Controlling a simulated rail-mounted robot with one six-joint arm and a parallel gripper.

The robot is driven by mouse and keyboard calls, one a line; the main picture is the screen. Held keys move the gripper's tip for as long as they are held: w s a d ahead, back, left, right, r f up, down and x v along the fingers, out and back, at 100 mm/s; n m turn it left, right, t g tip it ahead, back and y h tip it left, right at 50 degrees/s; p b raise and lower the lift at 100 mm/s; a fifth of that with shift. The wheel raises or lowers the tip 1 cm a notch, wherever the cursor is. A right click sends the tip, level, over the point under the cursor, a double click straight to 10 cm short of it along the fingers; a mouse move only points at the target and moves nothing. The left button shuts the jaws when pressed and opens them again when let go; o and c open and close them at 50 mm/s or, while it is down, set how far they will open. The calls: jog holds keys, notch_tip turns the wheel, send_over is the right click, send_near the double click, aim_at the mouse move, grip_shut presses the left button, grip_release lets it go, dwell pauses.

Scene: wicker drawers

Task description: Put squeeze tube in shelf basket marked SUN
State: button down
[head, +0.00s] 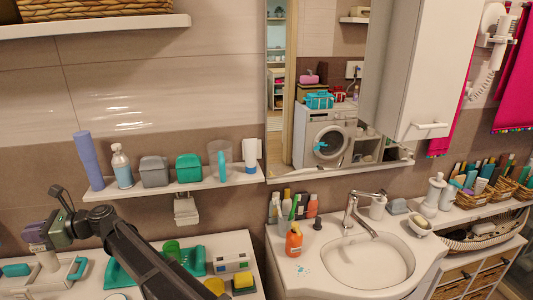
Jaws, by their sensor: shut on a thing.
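My gripper (42,231) is at the far left, above the white-topped surface there. It appears shut on a small purple thing (35,234) with a pale part below it. This may be the squeeze tube, but it is small and partly hidden by the gripper, so I cannot be sure. Wicker baskets (474,200) holding several bottles and tubes stand on the right-hand shelf, far from my gripper. Another basket (521,190) is at the right edge. I cannot read the SUN mark on any basket.
A wall shelf (222,184) with bottles, teal and grey boxes and a clear cup is behind my arm. A washbasin (368,262), tap (362,212) and orange pump bottle (294,240) lie between my gripper and the baskets. A white cabinet (428,65) hangs above.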

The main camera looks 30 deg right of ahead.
jog(key=shift+s+d, duration=0.5)
jog(key=shift+s, duration=0.35)
jog(key=shift+s+d, duration=0.5)
jog(key=shift+s, duration=0.4)
jog(key=s+d, duration=0.6)
jog(key=s, duration=0.4)
jog(key=shift+d, duration=0.15)
jog(key=shift+f, duration=0.1)
